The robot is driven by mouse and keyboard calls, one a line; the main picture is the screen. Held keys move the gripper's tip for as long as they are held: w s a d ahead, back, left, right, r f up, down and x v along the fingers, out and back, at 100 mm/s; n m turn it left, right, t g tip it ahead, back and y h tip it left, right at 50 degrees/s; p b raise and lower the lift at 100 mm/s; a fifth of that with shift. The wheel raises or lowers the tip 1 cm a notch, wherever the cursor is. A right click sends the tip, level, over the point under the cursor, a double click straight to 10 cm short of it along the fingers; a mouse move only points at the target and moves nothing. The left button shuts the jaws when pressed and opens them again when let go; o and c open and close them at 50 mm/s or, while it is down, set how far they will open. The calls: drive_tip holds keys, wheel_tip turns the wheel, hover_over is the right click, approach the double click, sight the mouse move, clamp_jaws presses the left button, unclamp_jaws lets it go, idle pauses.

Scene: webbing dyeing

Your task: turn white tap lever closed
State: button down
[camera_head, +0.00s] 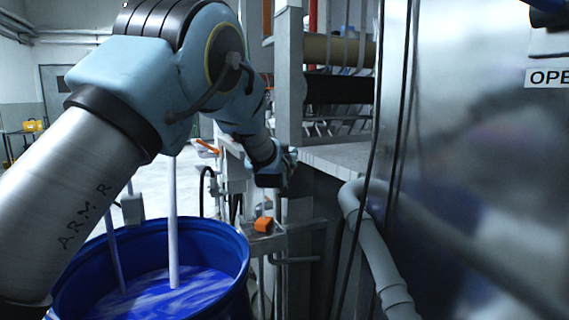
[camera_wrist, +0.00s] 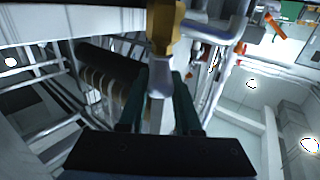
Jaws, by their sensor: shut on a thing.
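My gripper (camera_wrist: 166,88) shows in the wrist view as two dark green fingers on either side of a pale tap lever. It is shut on this white tap lever (camera_wrist: 160,77), whose end lies between the fingertips. The lever joins a brass-coloured tap body (camera_wrist: 164,28) at the top of the wrist view. In the head view my gripper (camera_head: 288,166) is small and partly hidden at the far end of my arm, beside the grey machine frame. I cannot make out the white lever there.
A blue barrel (camera_head: 240,262) holding blue liquid stands at the lower left, with pale rods in it. An orange lever (camera_head: 207,146) and an orange block (camera_head: 263,224) are near my forearm. A grey pipe (camera_head: 365,235) and shiny metal panel (camera_head: 480,150) bound the right side.

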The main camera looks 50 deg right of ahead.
drive_tip(key=shift+s+d+r+n+t+y+p, duration=0.1)
drive_tip(key=shift+s+d+n+t+y+p, duration=0.15)
drive_tip(key=shift+n+t+y+p, duration=0.15)
drive_tip(key=shift+s+d+r+n+t+y+p, duration=0.1)
drive_tip(key=shift+s+n+t+y+p, duration=0.15)
drive_tip(key=shift+t, duration=0.25)
drive_tip(key=n+t+y+p, duration=0.1)
drive_tip(key=y+p, duration=0.1)
drive_tip(key=p, duration=0.1)
drive_tip(key=d+n+t+y+p, duration=0.1)
drive_tip(key=n+t+y+p, duration=0.1)
drive_tip(key=s+n+t+y+p, duration=0.1)
drive_tip(key=n+y+p, duration=0.1)
drive_tip(key=y+p, duration=0.1)
drive_tip(key=shift+d+n+t+p, duration=0.25)
drive_tip(key=shift+d+t+p, duration=0.05)
drive_tip(key=shift+d+t, duration=0.1)
drive_tip(key=shift+y, duration=0.25)
drive_tip(key=c, duration=0.6)
unclamp_jaws()
drive_tip(key=shift+f, duration=0.1)
